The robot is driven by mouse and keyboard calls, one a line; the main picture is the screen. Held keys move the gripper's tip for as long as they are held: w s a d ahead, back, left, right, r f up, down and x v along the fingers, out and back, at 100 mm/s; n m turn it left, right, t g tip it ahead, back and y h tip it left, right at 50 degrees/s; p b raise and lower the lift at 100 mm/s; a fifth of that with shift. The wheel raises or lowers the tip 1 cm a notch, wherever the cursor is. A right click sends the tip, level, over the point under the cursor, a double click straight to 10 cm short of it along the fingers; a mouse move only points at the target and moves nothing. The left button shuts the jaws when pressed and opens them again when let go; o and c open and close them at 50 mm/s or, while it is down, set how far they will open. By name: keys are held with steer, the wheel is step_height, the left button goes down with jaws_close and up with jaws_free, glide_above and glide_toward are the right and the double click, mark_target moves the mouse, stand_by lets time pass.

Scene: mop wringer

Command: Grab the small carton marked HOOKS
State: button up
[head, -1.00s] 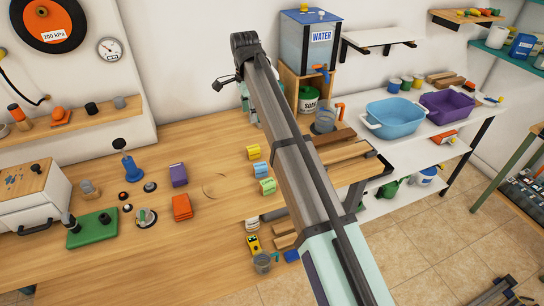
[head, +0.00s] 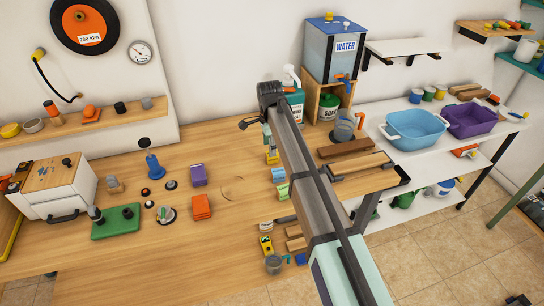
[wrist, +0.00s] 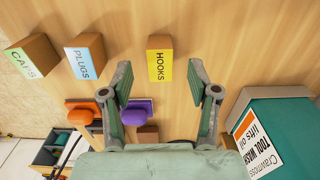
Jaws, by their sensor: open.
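The HOOKS carton (wrist: 160,62) is a small brown box with a yellow label, upper middle in the wrist view. In the head view it is the yellow-labelled carton (head: 272,160), partly covered by my arm's end. My gripper (wrist: 160,78) is open and empty. In the wrist view its two fingers flank the near end of the HOOKS carton from left and right, with gaps on both sides. I cannot tell the height between fingertips and carton. In the head view my arm hides most of the gripper.
The PLUGS carton (wrist: 86,58) and CAPS carton (wrist: 32,58) stand in a row left of HOOKS. A teal tool wash container (wrist: 285,130) stands close by the right finger. Orange (head: 201,207) and purple (head: 199,175) items lie left on the wooden bench (head: 150,260).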

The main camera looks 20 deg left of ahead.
steer(key=shift+w+d+f+p, duration=0.1)
steer(key=shift+f+p, duration=1)
steer(key=shift+f, duration=1.35)
jaws_close()
